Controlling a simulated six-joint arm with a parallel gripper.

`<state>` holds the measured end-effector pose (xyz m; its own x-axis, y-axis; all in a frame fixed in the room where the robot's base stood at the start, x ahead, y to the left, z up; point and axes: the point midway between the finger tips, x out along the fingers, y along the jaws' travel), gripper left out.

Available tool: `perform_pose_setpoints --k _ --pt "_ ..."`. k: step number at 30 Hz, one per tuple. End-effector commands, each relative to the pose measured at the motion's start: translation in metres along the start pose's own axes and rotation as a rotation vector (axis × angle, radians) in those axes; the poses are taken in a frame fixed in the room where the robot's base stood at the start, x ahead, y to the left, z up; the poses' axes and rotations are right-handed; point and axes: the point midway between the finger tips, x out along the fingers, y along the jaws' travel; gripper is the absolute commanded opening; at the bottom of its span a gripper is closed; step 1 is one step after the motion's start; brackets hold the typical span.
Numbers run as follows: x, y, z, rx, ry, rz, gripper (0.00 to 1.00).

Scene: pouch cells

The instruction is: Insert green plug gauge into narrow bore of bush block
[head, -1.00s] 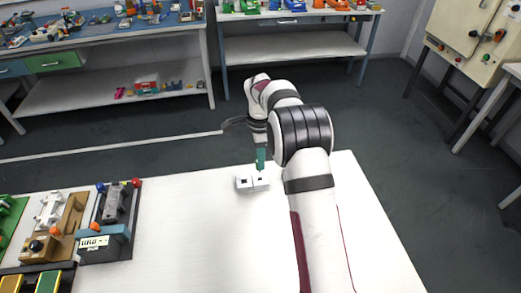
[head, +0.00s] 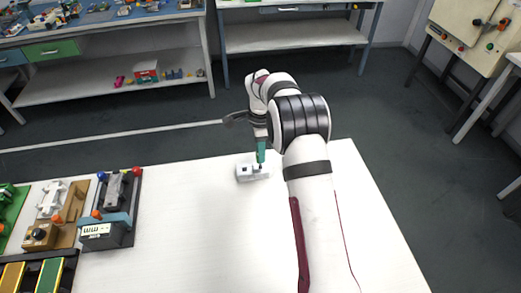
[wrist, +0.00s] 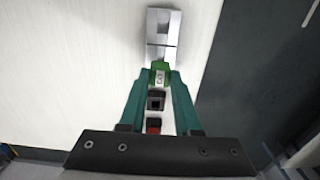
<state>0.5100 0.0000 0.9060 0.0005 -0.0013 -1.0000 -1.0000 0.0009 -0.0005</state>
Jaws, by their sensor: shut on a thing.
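The bush block (head: 245,173) is a small whitish block with dark bores in its top, lying near the far edge of the white table. It also shows in the wrist view (wrist: 163,22) as a grey block straight ahead of the jaws. My gripper (head: 261,158) has teal fingers and stands over the right part of the block. In the wrist view my gripper (wrist: 160,76) is shut on the green plug gauge (wrist: 160,66), whose labelled end shows between the fingertips. The gauge's lower tip and the bore under it are hidden, so I cannot tell whether it is inside.
The white table (head: 205,235) is clear in the middle. At its left stand several fixtures, including a blue-grey vise-like one (head: 107,228). The table's far and right edges drop to a dark floor (head: 420,170). Shelves with toys stand behind.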

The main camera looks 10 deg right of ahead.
Motion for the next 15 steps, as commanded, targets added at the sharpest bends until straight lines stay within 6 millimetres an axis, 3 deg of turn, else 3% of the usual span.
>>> perform_pose_setpoints --k 15 --pt "0.0047 0.0 0.0 0.0 0.0 0.0 0.0"
